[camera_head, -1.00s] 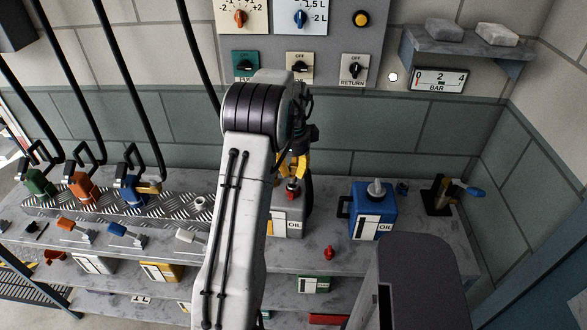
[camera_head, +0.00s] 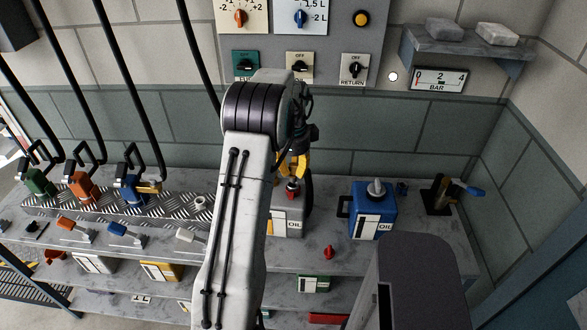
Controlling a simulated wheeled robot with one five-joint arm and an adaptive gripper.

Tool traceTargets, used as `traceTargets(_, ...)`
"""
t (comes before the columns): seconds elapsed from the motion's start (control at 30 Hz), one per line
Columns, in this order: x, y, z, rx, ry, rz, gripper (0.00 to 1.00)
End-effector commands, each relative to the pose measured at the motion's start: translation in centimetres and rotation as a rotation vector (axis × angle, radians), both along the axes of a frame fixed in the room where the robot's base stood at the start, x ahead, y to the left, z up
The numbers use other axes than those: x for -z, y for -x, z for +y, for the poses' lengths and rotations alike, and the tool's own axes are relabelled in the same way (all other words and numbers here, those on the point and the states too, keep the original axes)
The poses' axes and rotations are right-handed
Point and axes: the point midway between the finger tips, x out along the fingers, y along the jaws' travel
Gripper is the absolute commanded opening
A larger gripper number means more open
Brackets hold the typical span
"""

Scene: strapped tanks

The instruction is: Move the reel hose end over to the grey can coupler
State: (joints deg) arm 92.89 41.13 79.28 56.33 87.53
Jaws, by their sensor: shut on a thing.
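My gripper (camera_head: 292,173), with yellow fingers, points down right above the can's top. It is shut on what appears to be the reel hose end, mostly hidden by the fingers. A red part (camera_head: 291,190) shows just below the fingertips, at the can's top where the coupler is. A black hose (camera_head: 309,190) hangs close to the right side of the can. I cannot tell whether the hose end touches the coupler.
A blue OIL can (camera_head: 372,212) stands to the right, with clear bench between. A red cap (camera_head: 329,252) lies at the front. Green (camera_head: 38,185), orange (camera_head: 82,188) and blue (camera_head: 130,190) hose nozzles sit at the left. A wall panel (camera_head: 300,40) is behind.

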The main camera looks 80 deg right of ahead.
Motion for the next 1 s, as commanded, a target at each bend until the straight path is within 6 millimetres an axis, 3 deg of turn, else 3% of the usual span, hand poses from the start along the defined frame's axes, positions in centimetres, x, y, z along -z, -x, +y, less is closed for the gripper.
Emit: traceTargets(1.0,1.5,0.0,0.0,0.0,0.0,0.0,0.0)
